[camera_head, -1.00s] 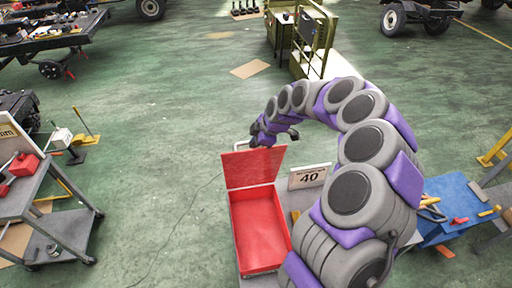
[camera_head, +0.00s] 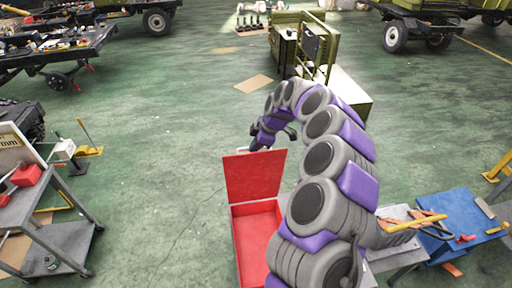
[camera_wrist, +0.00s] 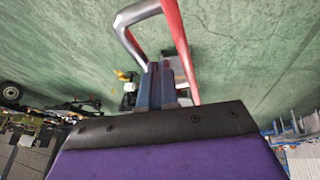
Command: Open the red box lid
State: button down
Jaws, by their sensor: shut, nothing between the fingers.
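The red box (camera_head: 257,224) stands below the arm in the head view, with its interior showing. Its red lid (camera_head: 254,176) stands raised at the back of the box, and its inner face shows. My gripper (camera_head: 262,143) is shut and empty at the lid's top edge, partly behind it. In the wrist view my gripper (camera_wrist: 157,88) points at the lid's thin red edge (camera_wrist: 180,45), beside a grey metal handle (camera_wrist: 132,25). I cannot tell whether the fingers touch the lid. My arm hides the box's right side.
A grey cart (camera_head: 58,240) with red items stands at the left. A blue table (camera_head: 462,222) with tools is at the right. A green machine (camera_head: 300,45) stands at the back. The green floor (camera_head: 150,120) between them is mostly clear.

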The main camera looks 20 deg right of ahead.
jog(key=shift+r, duration=0.15)
jog(key=b+v, duration=0.2)
jog(key=v, duration=1.5)
jog(key=s+a+f+m+g+b, duration=0.1)
jog(key=s+a+f+m+b, duration=0.2)
jog(key=s+a, duration=0.45)
jog(key=s+a+f+m+g+b, duration=0.1)
jog(key=s+a+f+b, duration=0.2)
jog(key=s+a+b, duration=0.5)
jog(key=s+d+f+m+g+h+b, duration=0.1)
jog(key=s+d+f+m+b, duration=0.1)
jog(key=s+f, duration=0.5)
jog(key=s+d+f+m+h+b, duration=0.1)
jog(key=s+f+m, duration=0.4)
jog(key=s, duration=0.7)
jog(key=s+d+f+m+g+h+b, duration=0.1)
jog(key=s+d+f+m+b, duration=0.2)
jog(key=s+f, duration=0.6)
jog(key=shift+s+d+m+g+h+b, duration=0.2)
jog(key=shift+m+g+h+b, duration=0.15)
jog(key=shift+m, duration=0.35)
